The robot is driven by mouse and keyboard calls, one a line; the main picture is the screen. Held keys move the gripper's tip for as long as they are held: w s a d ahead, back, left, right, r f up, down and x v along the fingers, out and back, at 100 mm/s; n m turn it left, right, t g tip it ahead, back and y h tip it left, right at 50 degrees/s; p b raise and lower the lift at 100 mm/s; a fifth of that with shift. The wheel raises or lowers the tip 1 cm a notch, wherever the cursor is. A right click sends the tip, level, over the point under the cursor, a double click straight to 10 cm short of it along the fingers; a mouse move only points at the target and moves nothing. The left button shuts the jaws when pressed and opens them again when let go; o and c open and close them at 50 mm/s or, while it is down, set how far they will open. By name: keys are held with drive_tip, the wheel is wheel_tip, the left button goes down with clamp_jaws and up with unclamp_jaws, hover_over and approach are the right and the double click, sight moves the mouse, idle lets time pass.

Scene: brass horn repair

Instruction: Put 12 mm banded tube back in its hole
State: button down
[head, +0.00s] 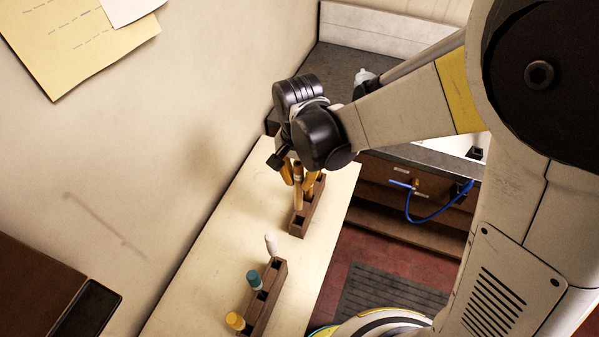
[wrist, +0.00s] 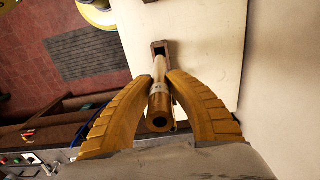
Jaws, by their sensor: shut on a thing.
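My gripper (head: 298,179) has its orange fingers closed around a brass-coloured tube (head: 298,196). The wrist view also shows my gripper (wrist: 162,80) shut on the tube (wrist: 159,104), which has a pale band and an open end facing the camera. In the head view the tube is about upright at the brown holed rack (head: 301,228) on the pale bench. The wrist view shows an open dark hole at the end of the rack (wrist: 153,49), beyond the tube. The tube's lower end is hidden, so I cannot tell whether it is inside a hole.
A second brown rack (head: 277,289) stands nearer on the pale bench (head: 222,262), with white (head: 270,244), teal (head: 254,280) and yellow (head: 235,321) topped items. The wall is close on the left. A wooden unit with a blue hose (head: 425,221) stands at the right.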

sight(299, 187)
drive_tip(key=shift+f, duration=0.1)
wheel_tip(299, 187, down, 6)
drive_tip(key=b, duration=0.5)
wheel_tip(299, 187, down, 9)
drive_tip(key=b, duration=0.9)
drive_tip(key=shift+b, duration=0.4)
idle(4.3)
drive_tip(key=c, duration=1.3)
unclamp_jaws()
wheel_tip(299, 187, up, 12)
drive_tip(key=shift+f, duration=0.1)
